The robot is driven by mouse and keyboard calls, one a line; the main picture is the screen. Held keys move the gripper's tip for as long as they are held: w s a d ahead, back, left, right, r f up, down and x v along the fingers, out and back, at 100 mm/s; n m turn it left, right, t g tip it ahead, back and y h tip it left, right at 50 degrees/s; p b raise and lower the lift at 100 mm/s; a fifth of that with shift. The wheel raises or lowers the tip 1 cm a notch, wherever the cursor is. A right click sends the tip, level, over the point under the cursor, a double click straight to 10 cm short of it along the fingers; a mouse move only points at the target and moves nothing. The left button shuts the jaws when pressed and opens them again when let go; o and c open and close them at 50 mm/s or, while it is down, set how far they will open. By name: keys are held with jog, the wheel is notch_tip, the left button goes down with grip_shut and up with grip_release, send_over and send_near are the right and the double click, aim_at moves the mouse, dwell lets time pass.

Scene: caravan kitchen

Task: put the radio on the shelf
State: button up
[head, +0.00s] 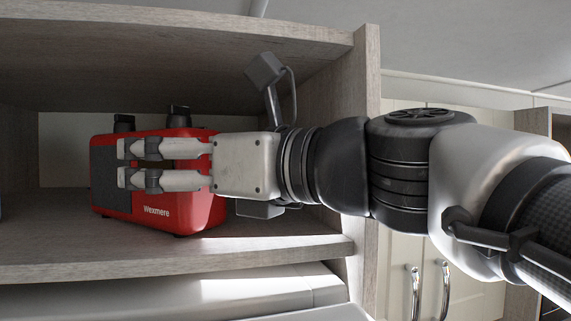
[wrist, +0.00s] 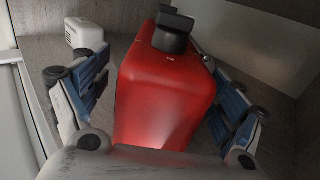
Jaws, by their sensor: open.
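The red radio (head: 182,214) with a dark grey front panel and black knobs on top stands upright on the wooden shelf board (head: 290,246) inside the open compartment. In the wrist view the radio (wrist: 165,95) fills the middle. My gripper (head: 124,163) reaches in from the right, and its near-side fingers cover part of the radio in the head view. In the wrist view my gripper (wrist: 163,100) is open, with blue-padded fingers on both sides of the radio and visible gaps beside it. The radio's far side is hidden.
The compartment's right side wall (head: 367,130) stands close beneath and behind my wrist. A shelf board (head: 180,30) closes the compartment above. A small white object (wrist: 84,33) sits left of the radio in the wrist view. Cream cupboard doors (head: 450,300) are to the right.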

jog(key=b+v, duration=0.1)
jog(key=v, duration=0.9)
jog(key=shift+s, duration=0.1)
